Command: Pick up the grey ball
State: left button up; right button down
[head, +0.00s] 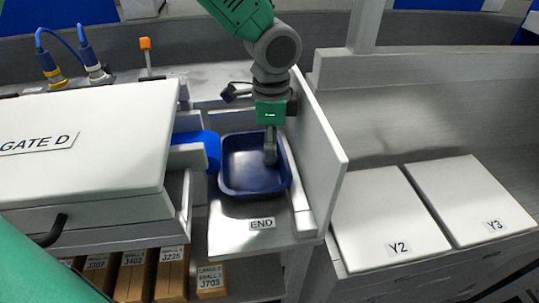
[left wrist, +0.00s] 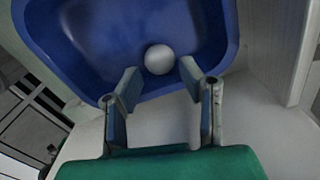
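The grey ball (left wrist: 158,59) lies on the floor of a dark blue bin (left wrist: 75,58), seen in the left wrist view. My left gripper (left wrist: 160,78) is open, with one finger on each side of the space just in front of the ball. The ball shows just beyond the fingertips, and I see no finger closed on it. In the head view my left gripper (head: 270,148) reaches down into the blue bin (head: 233,190) at its right side. The ball cannot be made out there. My right gripper is not in view.
The bin stands on a ledge with an END label (head: 262,224). A tall white panel (head: 318,150) rises close on its right. A large white GATE D box (head: 90,140) is at the left. White lids Y2 (head: 385,215) and Y3 (head: 470,200) lie at the right.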

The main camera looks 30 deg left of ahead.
pick_arm(q)
jog(key=shift+s+d+f, duration=0.1)
jog(key=shift+d+f, duration=0.1)
jog(key=shift+f, duration=0.4)
jog(key=shift+s+d+f, duration=0.1)
jog(key=shift+d+f, duration=0.05)
jog(key=shift+f, duration=0.8)
jog(key=shift+w+a+f, duration=0.35)
jog(key=shift+w+a, duration=0.05)
jog(key=shift+a, duration=0.3)
jog(key=c, duration=0.6)
jog(key=shift+s+r, duration=0.1)
jog(key=shift+s, duration=0.1)
